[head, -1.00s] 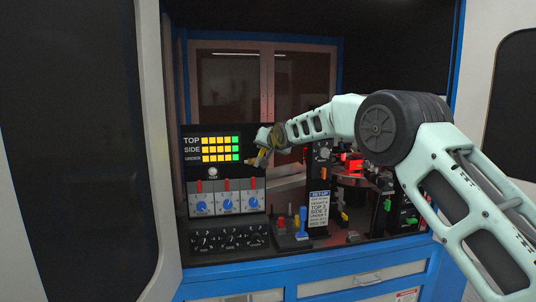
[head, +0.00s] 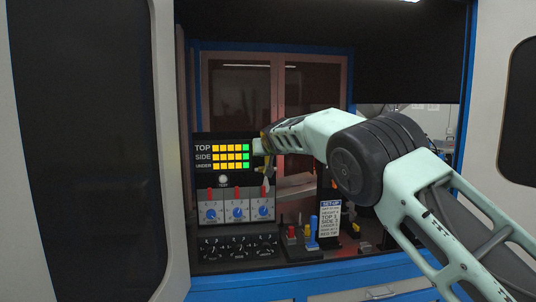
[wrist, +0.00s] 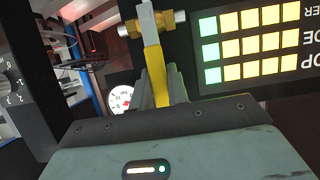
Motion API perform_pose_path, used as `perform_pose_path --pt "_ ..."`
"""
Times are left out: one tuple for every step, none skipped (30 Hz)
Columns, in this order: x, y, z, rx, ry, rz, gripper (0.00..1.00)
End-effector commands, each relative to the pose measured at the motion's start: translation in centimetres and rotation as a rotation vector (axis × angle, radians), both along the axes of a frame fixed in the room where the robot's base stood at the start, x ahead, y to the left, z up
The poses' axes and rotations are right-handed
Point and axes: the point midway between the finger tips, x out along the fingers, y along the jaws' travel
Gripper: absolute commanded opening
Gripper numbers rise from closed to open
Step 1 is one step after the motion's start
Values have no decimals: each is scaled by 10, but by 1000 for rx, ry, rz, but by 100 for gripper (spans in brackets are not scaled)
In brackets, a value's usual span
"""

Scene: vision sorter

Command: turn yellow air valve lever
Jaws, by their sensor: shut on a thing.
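The yellow air valve lever (wrist: 155,70) stands upright in the wrist view, below a metal valve body with brass-coloured fittings (wrist: 166,20). My gripper (wrist: 160,88) is shut on the lever, with grey fingers on both sides of it. The fingers hide part of the lever's lower end. In the head view my gripper (head: 264,146) is beside the right edge of the display panel (head: 197,139), and the lever is too small and covered to make out clearly.
A round white gauge (wrist: 122,98) is close to my fingers in the wrist view. Red switches and blue knobs (head: 237,213) sit below the display. A blue-handled lever (head: 313,228) and a set-up sign (head: 331,218) stand at the lower right.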

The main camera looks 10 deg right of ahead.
Motion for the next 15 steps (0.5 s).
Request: perform_pose_path --pt "0 1 -1 -5 1 3 0" --pt "0 1 -1 -5 1 3 0" --pt "0 1 -1 -5 1 3 0" --pt "0 1 -1 -5 1 3 0" --pt "0 1 -1 -5 1 3 0" --pt "0 1 -1 -5 1 3 0" --pt "0 1 -1 -5 1 3 0" --pt "0 1 -1 -5 1 4 19" --pt "0 1 -1 -5 1 4 30" --pt "0 1 -1 -4 1 4 38" --pt "0 1 -1 -4 1 4 38" --pt "0 1 -1 -4 1 3 38" --pt "0 1 -1 -3 1 2 38" --pt "0 1 -1 -3 1 2 38" --pt "0 1 -1 -3 1 2 38"
